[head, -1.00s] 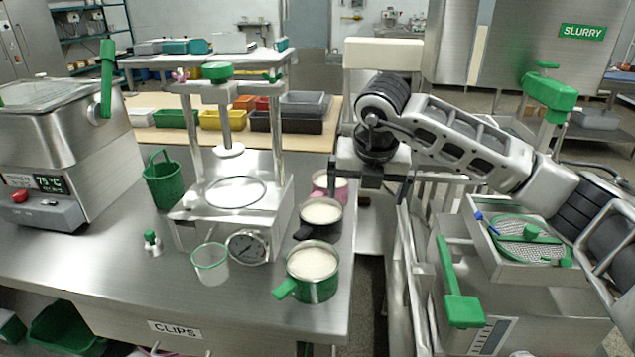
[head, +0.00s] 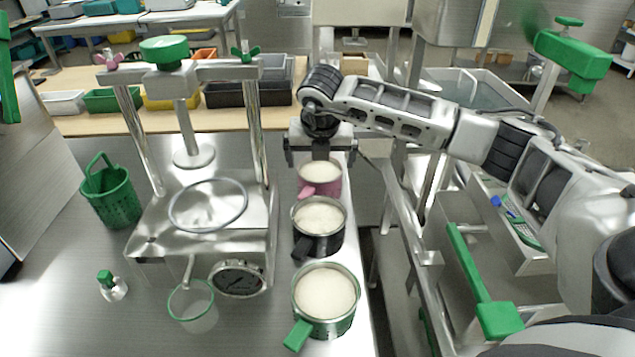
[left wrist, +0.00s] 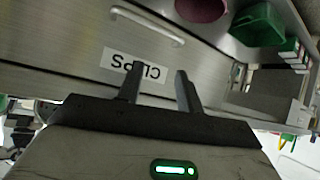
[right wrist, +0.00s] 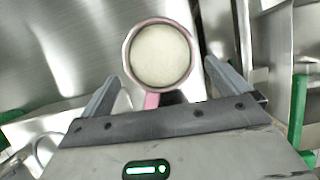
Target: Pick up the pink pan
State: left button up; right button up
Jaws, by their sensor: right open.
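The pink pan (head: 320,178) stands on the steel table near its right edge, behind a black pan and a green pan. It holds a pale content, and its pink handle points toward the front left. In the right wrist view the pink pan (right wrist: 160,55) lies ahead between the fingers, with its handle toward the gripper. My right gripper (head: 320,160) is open and empty, just above and behind the pink pan. My left gripper (left wrist: 158,88) is open and empty in front of a drawer labelled CLIPS; it is outside the head view.
The black pan (head: 318,226) and green pan (head: 325,298) stand in a row in front. A steel press (head: 205,215) with a gauge stands to the left, with a small clear cup (head: 192,305) before it. A green basket (head: 108,195) is farther left. A steel cart (head: 450,290) is on the right.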

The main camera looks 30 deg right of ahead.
aim_at(320, 175)
jog(key=shift+p+x, duration=0.45)
jog(key=shift+x, duration=3.15)
jog(key=shift+a, duration=0.1)
jog(key=c, duration=1)
